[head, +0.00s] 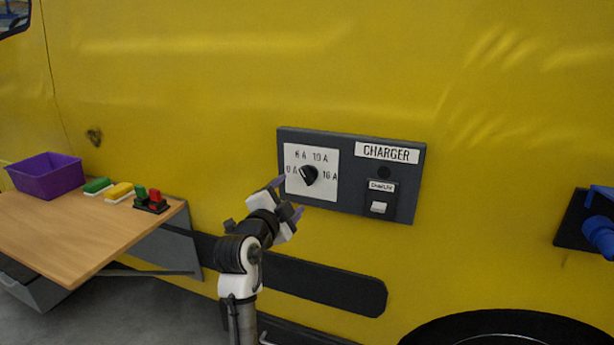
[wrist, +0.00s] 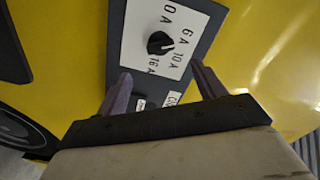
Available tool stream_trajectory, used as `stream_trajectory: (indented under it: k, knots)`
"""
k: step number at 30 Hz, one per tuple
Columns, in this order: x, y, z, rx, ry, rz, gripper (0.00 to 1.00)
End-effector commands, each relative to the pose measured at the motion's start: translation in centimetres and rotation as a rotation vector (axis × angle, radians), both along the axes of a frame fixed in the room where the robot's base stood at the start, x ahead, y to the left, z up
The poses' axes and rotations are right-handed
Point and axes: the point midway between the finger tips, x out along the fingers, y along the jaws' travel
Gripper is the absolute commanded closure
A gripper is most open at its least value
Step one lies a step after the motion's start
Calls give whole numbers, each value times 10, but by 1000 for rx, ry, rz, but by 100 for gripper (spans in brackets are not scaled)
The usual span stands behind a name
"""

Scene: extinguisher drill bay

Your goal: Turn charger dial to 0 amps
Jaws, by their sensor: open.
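The charger dial is a black knob (head: 309,175) on a white plate marked 0 A, 6 A, 10 A and 16 A, on the left half of the dark charger panel (head: 348,199). The knob also shows in the wrist view (wrist: 160,43), where the plate appears turned. Which mark the knob points to is too small to tell surely. My gripper (head: 288,198) is open and empty, just below and in front of the dial. In the wrist view its two fingers (wrist: 161,75) are spread, with the knob beyond and between their tips, not gripped.
A blue plug (head: 598,232) is at far right. The yellow vehicle side is close behind.

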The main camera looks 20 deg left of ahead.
Motion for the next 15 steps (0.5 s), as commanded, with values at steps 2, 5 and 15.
stream_trajectory:
  k: [2, 5, 15]
  knots:
    - [19, -2, 4, 0, 2, -3, 31]
    - [41, -2, 5, -2, 0, -1, 31]
    - [90, -3, 3, -1, -2, 1, 31]
